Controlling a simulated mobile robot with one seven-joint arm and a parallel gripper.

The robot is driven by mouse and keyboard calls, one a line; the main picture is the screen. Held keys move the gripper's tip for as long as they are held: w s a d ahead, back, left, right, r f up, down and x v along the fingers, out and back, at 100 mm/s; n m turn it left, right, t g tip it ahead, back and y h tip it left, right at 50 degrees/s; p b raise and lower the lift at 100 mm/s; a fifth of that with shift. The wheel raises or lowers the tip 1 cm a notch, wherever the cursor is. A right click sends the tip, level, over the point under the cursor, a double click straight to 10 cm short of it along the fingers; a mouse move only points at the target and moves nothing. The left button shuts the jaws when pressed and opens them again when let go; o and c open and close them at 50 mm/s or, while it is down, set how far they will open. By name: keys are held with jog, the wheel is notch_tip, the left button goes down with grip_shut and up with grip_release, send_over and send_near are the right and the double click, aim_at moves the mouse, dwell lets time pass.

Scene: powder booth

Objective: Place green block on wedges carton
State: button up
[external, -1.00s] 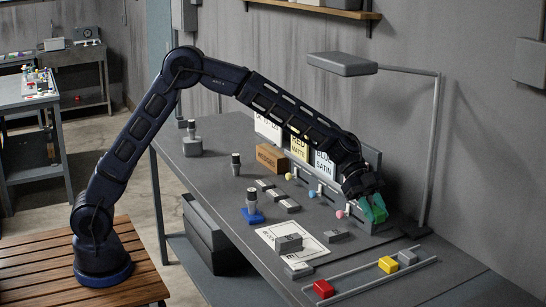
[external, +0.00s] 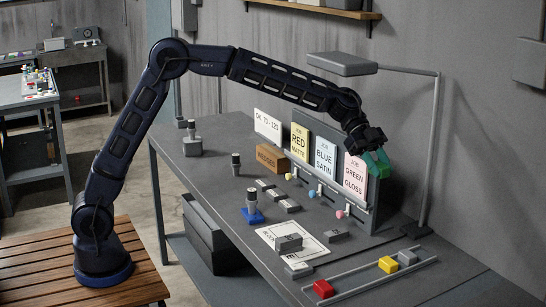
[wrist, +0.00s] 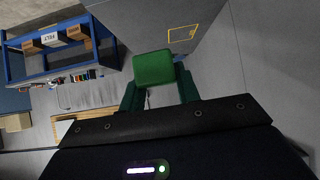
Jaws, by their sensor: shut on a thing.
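The green block (external: 384,164) is held in my gripper (external: 377,158), high beside the green-gloss card at the right end of the card row. In the wrist view the green block (wrist: 154,68) sits between the two dark green fingers of my gripper (wrist: 157,82), which are shut on it. The wedges carton (external: 271,159), a small brown box with hard-to-read lettering, stands on the table left of the cards. My gripper is well to its right and higher. I cannot make out this carton in the wrist view.
Job cards (external: 325,160) stand upright along the back. Grey blocks (external: 289,243), a blue-based stamp (external: 252,210) and a paper sheet (external: 272,234) lie in front. A rail holds red (external: 323,289) and yellow (external: 388,264) blocks. A lamp (external: 342,64) overhangs the table.

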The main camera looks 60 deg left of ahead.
jog(key=w+a+n+t+y, duration=0.1)
jog(key=w+a+n+t, duration=0.15)
jog(key=w+a, duration=0.7)
jog(key=w+a+n+t+y, duration=0.1)
jog(key=w+a+n+t, duration=0.15)
jog(key=a, duration=1.45)
jog(key=w+a+n+t+y, duration=0.2)
jog(key=w+a+n, duration=0.3)
jog(key=a, duration=0.9)
jog(key=n+t+y, duration=0.3)
jog(key=n+y, duration=0.4)
send_over(272, 151)
notch_tip(272, 151, down, 4)
jog(key=f, duration=0.1)
notch_tip(272, 151, down, 20)
jog(key=shift+w+a+r, duration=0.1)
jog(key=shift+w+a, duration=0.05)
